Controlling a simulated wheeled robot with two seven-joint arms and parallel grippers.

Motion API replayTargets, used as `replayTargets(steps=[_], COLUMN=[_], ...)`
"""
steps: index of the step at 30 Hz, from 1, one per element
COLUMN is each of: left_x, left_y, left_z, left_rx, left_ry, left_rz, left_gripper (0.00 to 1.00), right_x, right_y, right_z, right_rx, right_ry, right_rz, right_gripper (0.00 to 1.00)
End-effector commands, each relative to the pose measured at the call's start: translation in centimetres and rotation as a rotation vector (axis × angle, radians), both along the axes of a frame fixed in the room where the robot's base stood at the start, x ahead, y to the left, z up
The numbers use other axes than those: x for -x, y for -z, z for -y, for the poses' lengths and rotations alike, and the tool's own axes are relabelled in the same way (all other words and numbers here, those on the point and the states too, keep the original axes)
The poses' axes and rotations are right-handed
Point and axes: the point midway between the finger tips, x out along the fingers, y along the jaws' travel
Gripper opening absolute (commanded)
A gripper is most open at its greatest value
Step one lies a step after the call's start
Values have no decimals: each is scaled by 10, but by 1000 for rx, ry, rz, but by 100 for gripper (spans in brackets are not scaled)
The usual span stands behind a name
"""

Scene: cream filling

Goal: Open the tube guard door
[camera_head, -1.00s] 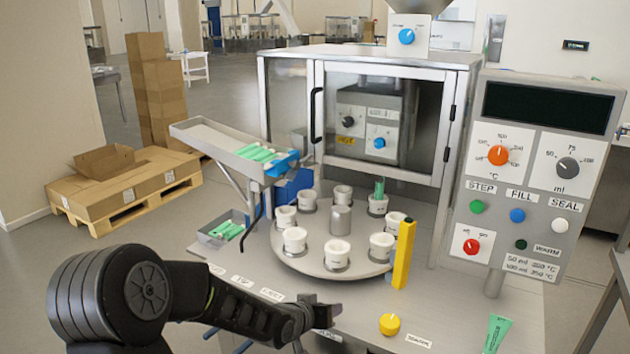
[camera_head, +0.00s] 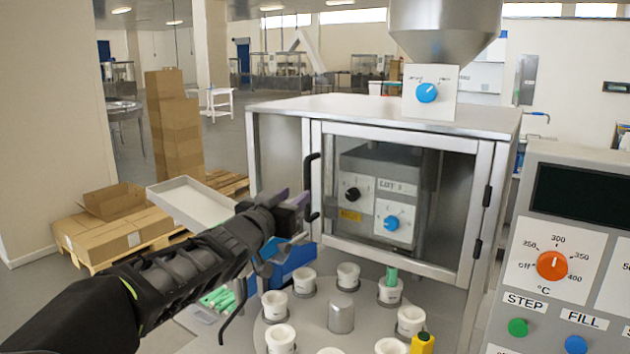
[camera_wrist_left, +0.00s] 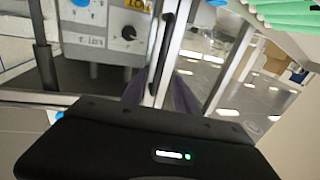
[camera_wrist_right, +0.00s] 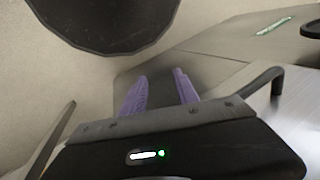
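The guard door (camera_head: 400,190) is a metal-framed clear panel on the front of the machine housing. It looks closed. Its black bar handle (camera_head: 312,180) is on the left side of the frame and the hinges are on the right. My left gripper (camera_head: 299,199) is at the lower part of the handle. In the left wrist view its purple fingers (camera_wrist_left: 160,95) are apart, with the handle (camera_wrist_left: 166,42) running between them; contact cannot be told. My right gripper (camera_wrist_right: 160,88) shows only in the right wrist view, with its fingers apart and nothing between them.
Below the door, a turntable (camera_head: 313,335) carries several white cups, with a green tube standing in one. A tilted tray (camera_head: 188,203) is behind my left arm. The control panel (camera_head: 572,255) stands at right. Floor near the right gripper is partly clear.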

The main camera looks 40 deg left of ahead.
Motion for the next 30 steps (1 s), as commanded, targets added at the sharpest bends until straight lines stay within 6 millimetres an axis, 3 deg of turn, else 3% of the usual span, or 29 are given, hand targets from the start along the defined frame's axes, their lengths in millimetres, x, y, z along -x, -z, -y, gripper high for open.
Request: replayTargets(steps=[11,24,30], left_x=[-5,-63,-77], left_y=[2,1,1], left_z=[-1,-13,-16], left_rx=[2,3,2], left_ry=[1,2,1], left_rz=[-4,-2,-3], left_gripper=[36,36,36], right_x=[0,1,1], right_y=[0,-8,-9], right_z=[0,0,1], right_rx=[0,2,2], right_ry=[0,1,1], right_rz=[-1,-3,-4], right_gripper=[36,36,36])
